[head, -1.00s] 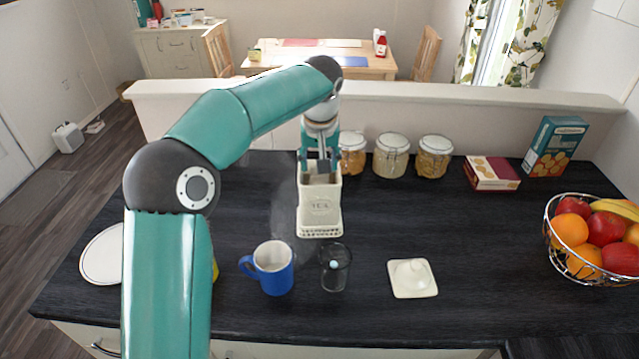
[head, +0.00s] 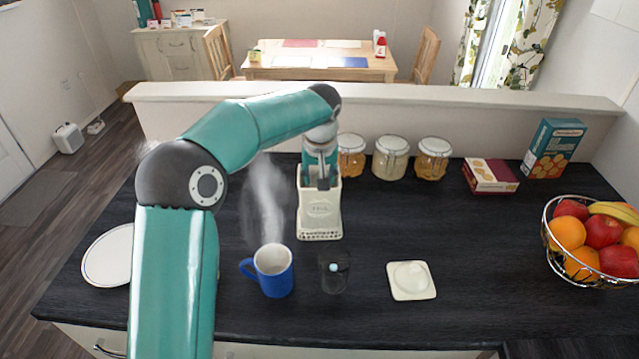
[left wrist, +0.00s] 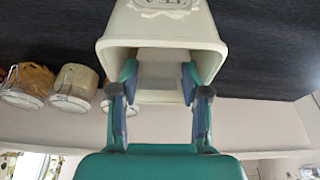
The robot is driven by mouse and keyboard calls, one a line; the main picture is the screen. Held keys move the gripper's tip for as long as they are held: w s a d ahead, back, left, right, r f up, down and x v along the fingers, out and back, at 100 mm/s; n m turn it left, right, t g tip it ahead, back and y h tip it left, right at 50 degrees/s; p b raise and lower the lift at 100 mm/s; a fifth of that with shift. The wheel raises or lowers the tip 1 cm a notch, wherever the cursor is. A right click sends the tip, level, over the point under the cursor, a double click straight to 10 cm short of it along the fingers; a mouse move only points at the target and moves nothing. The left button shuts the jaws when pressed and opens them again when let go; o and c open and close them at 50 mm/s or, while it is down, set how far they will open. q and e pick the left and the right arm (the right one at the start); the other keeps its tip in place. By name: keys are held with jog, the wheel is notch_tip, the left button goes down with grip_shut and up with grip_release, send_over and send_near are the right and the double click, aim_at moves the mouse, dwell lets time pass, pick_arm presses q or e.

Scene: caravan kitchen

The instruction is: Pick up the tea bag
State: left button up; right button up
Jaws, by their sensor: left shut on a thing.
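The cream tea canister (head: 320,213), marked TEA, stands open on the dark counter. My left gripper (head: 322,182) points down into its mouth from above. In the left wrist view the fingertips (left wrist: 160,78) are inside the opening of the canister (left wrist: 165,28), with a gap between them. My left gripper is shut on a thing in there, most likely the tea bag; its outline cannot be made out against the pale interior. My right gripper is not in view.
A steaming blue mug (head: 273,270) and a dark clear glass (head: 334,275) stand in front of the canister. The square lid (head: 411,281) lies to the right. Glass jars (head: 391,158) stand behind, a fruit basket (head: 597,243) far right. The counter's right middle is clear.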

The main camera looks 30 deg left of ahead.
pick_arm(q)
jog(key=shift+r, duration=0.15)
jog(key=shift+r, duration=0.55)
notch_tip(320, 180, up, 19)
jog(key=p, duration=0.4)
jog(key=shift+f+p, duration=0.2)
jog(key=shift+p, duration=0.1)
